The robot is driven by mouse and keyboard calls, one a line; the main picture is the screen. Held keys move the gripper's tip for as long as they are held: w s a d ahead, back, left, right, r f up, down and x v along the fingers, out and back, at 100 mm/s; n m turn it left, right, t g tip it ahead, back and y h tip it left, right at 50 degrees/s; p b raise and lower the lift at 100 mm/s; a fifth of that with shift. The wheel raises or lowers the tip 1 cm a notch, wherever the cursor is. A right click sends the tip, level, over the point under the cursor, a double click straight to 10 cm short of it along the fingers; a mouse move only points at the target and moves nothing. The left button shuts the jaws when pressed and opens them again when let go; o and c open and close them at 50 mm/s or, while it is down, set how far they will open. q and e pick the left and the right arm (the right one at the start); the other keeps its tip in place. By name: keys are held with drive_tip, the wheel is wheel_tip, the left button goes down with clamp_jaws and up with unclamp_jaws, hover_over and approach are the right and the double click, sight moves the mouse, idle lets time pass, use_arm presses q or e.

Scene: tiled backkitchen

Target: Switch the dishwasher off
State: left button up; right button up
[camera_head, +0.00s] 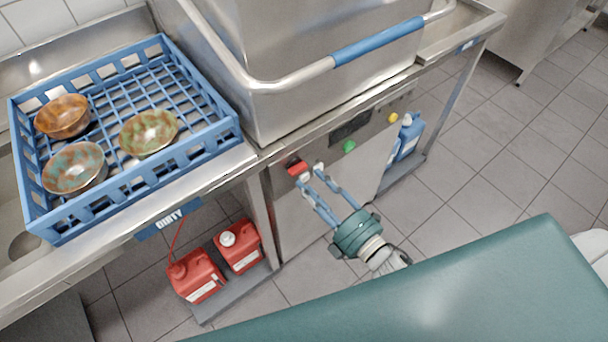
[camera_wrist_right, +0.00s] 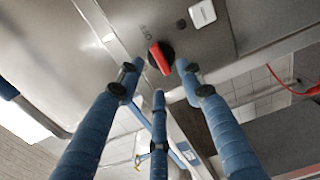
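The dishwasher (camera_head: 290,115) is a steel hood machine at the top middle of the head view, with a bar handle (camera_head: 378,42) that has a blue grip. Its front panel carries a red rotary switch (camera_head: 297,167) at the left end, a green button (camera_head: 348,146) and a yellow button (camera_head: 393,118). In the right wrist view the red switch (camera_wrist_right: 161,58) sits on a round black base. My right gripper (camera_head: 311,171) is open just in front of the red switch. Its blue fingers (camera_wrist_right: 160,72) are spread, with the switch showing between their tips. My left gripper is out of view.
A blue rack (camera_head: 228,130) with several bowls stands on the steel counter at left, above a "DIRTY" label (camera_head: 168,218). Red canisters (camera_head: 196,275) and a blue bottle (camera_head: 408,137) stand low on either side of the machine. Tiled floor (camera_head: 510,150) is clear at right.

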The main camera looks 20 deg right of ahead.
drive_tip(key=v, duration=0.7)
idle(0.3)
drive_tip(key=s+d+f+m+g+h, duration=0.1)
drive_tip(key=s+f+m+g+h, duration=0.2)
drive_tip(key=f, duration=0.7)
drive_tip(key=s+d+f+m+g, duration=0.15)
drive_tip(key=f+m, duration=0.35)
drive_tip(key=f, duration=0.5)
drive_tip(key=s+d+f+m+g+h, duration=0.1)
drive_tip(key=s+f+m+g+h, duration=0.15)
drive_tip(key=f, duration=0.75)
drive_tip(key=s+f+m+g, duration=0.4)
drive_tip(key=s+f, duration=0.4)
drive_tip(key=s, duration=0.4)
drive_tip(key=s+d+f+m+g, duration=0.1)
drive_tip(key=s+f+m+g, duration=0.4)
drive_tip(key=s+f, duration=0.4)
drive_tip(key=s, duration=0.3)
drive_tip(key=shift+s+d+h, duration=0.2)
drive_tip(key=shift+s+h, duration=0.15)
drive_tip(key=shift+s, duration=0.05)
